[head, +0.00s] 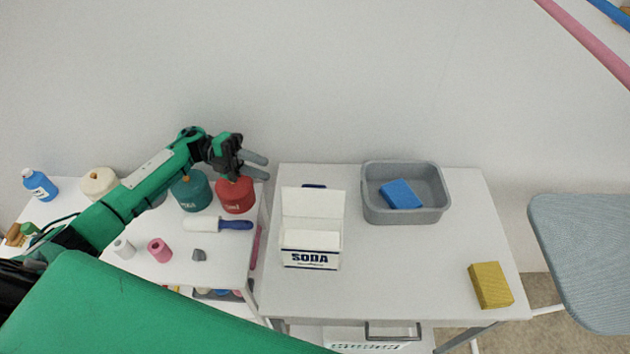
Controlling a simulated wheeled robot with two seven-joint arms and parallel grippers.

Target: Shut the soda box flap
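The white soda box (311,249) stands on the white table, with a dark blue "SODA" label on its front. Its white flap (313,203) stands up at the back of the box, so the box is open at the top. My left gripper (266,167) is up and left of the flap, apart from it. Its two grey fingers are spread with a gap between them, and nothing shows between them. My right gripper is not in view.
A grey basin (433,212) with a blue sponge (400,194) stands right of the box. A yellow sponge (491,285) lies near the table's right edge. Red (236,196) and teal (191,192) canisters stand left, below my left arm.

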